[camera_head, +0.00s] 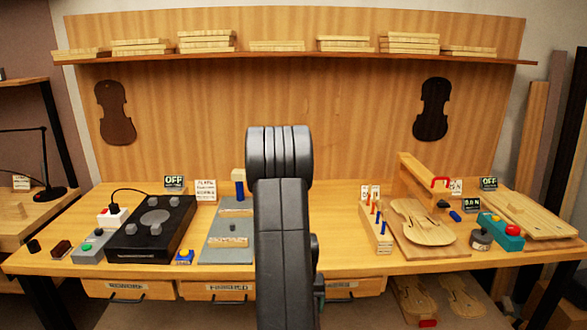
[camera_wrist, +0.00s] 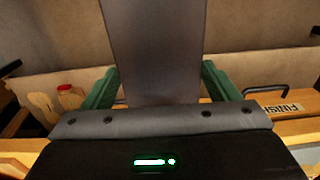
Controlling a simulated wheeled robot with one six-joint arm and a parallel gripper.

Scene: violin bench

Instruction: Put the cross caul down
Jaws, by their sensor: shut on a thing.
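My gripper (camera_wrist: 158,86) shows in the wrist view, with one green finger on each side of a broad, plain grey-brown bar. It is shut on this bar, which I take to be the cross caul (camera_wrist: 155,45). The bar runs from between the fingers out past the top edge of the view, so its far end is not seen. In the head view my own dark arm stands in the middle, in front of the bench, and hides the gripper and the bar. I cannot see the bar touching any surface.
The workbench (camera_head: 335,253) carries a black box (camera_head: 150,245) at left. A pegged wooden block (camera_head: 378,230) and a violin plate (camera_head: 425,222) stand right of my arm. Drawers (camera_head: 130,289) line the bench front. A lower shelf holds violin plates (camera_head: 461,297) at right.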

